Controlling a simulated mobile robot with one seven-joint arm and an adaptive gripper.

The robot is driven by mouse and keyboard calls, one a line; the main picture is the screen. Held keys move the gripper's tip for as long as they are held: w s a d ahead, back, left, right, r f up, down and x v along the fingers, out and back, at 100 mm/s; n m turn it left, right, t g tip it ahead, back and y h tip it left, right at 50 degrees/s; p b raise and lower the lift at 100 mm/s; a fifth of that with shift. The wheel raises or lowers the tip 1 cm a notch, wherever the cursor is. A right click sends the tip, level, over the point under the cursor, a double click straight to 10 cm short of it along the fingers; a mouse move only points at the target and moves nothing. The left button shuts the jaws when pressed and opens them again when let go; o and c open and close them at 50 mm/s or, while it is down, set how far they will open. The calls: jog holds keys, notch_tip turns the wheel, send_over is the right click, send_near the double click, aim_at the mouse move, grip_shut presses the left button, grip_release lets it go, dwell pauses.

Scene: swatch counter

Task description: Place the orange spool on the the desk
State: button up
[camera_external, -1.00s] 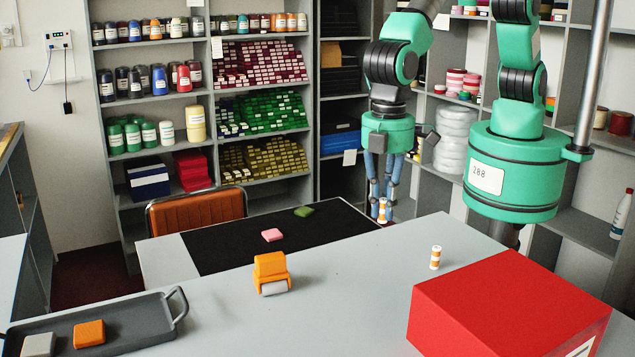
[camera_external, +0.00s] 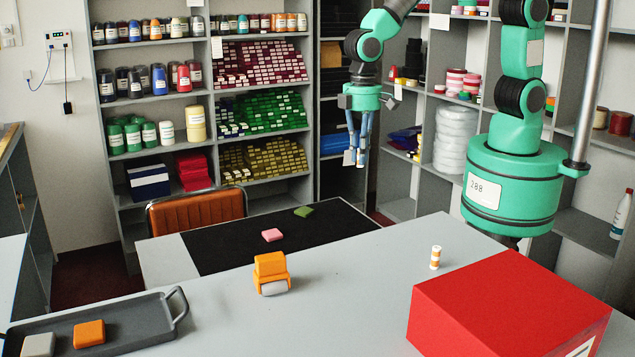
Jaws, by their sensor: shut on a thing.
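My gripper (camera_external: 360,158) is up in the air beyond the desk's far edge, in front of the dark shelves. Its blue fingers are shut on a small, pale spool (camera_external: 361,159), mostly hidden between the fingertips; its colours are hard to make out now. Another small orange-and-white banded spool (camera_external: 435,257) stands upright on the grey desk (camera_external: 345,310), left of the red box's far end. My gripper is well above and to the left of it.
A red box (camera_external: 500,305) fills the desk's right front. An orange block-shaped item with a grey roller (camera_external: 271,272) stands mid-desk. Pink (camera_external: 272,235) and green (camera_external: 304,211) pieces lie on a black mat (camera_external: 230,256). A dark tray (camera_external: 130,325) is at left. Bare desk lies between.

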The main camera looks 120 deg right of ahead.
jog(key=s+d+f+m+b, duration=0.2)
jog(key=s+d, duration=0.7)
jog(key=s, duration=0.1)
jog(key=f, duration=2.1)
jog(key=shift+a+f, duration=0.25)
jog(key=shift+a, duration=0.05)
jog(key=shift+w, duration=0.1)
jog(key=w+d, duration=0.1)
jog(key=w, duration=0.4)
jog(key=w+d+f, duration=0.1)
jog(key=w+d, duration=0.1)
jog(key=w, duration=0.3)
jog(key=w+d+b, duration=0.1)
jog(key=w, duration=0.4)
jog(key=shift+d+f, duration=0.2)
jog(key=shift+f, duration=0.05)
jog(key=shift+f, duration=1.75)
